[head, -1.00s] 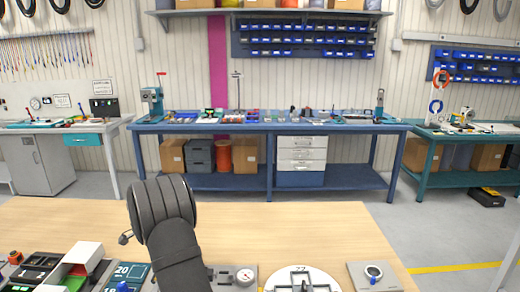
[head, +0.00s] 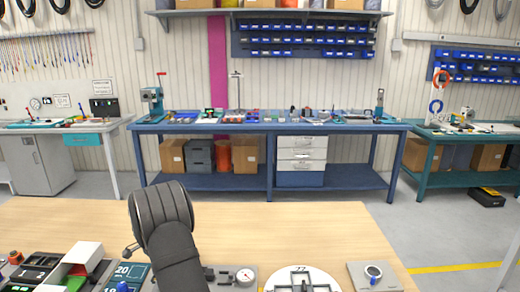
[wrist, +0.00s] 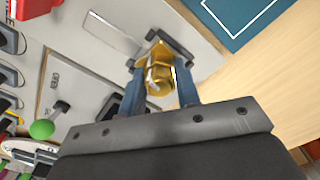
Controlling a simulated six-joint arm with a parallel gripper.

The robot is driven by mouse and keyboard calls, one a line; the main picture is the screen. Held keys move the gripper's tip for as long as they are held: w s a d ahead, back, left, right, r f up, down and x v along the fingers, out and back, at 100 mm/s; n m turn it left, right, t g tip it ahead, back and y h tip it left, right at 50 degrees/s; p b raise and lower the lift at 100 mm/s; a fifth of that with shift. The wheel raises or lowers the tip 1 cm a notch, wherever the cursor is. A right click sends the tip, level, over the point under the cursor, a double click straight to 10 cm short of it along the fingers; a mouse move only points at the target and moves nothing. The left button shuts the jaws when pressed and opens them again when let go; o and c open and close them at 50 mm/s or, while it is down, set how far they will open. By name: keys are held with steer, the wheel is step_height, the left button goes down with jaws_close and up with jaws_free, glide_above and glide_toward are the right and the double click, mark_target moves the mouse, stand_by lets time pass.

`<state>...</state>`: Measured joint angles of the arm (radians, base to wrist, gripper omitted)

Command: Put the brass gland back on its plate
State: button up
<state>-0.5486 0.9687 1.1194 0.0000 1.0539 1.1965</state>
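The brass gland (wrist: 159,78) shows in the wrist view between the two blue-grey fingers of my gripper (wrist: 160,88), which look closed on its sides. A pale grey panel (wrist: 100,62) lies below and beyond the fingertips, with a dark fitting on it. I cannot tell for sure which surface is the gland's plate, or how far the gland is above the panel. In the head view my arm hides the gripper and the gland.
A teal mat (wrist: 238,18) borders the grey panel, with bare wood table beside it. In the head view, a gauge panel (head: 244,277), a round white disc (head: 301,284) and a grey plate with a blue-ringed part (head: 373,273) line the near edge. The table's far half is clear.

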steer(key=shift+c, duration=0.7)
step_height(320, 180, up, 8)
steer(key=shift+f, duration=0.2)
steer(key=shift+n, duration=0.7)
steer(key=a+f, duration=0.1)
steer(key=a, duration=0.2)
steer(key=w+a, duration=0.1)
steer(key=a, duration=0.3)
steer(key=w+a+f, duration=0.1)
steer(key=a, duration=0.2)
steer(key=shift+a+f, duration=0.2)
steer(key=shift+f, duration=0.15)
steer(key=shift+a+f, duration=0.1)
steer(key=shift+f, duration=2.15)
steer(key=shift+f, duration=0.2)
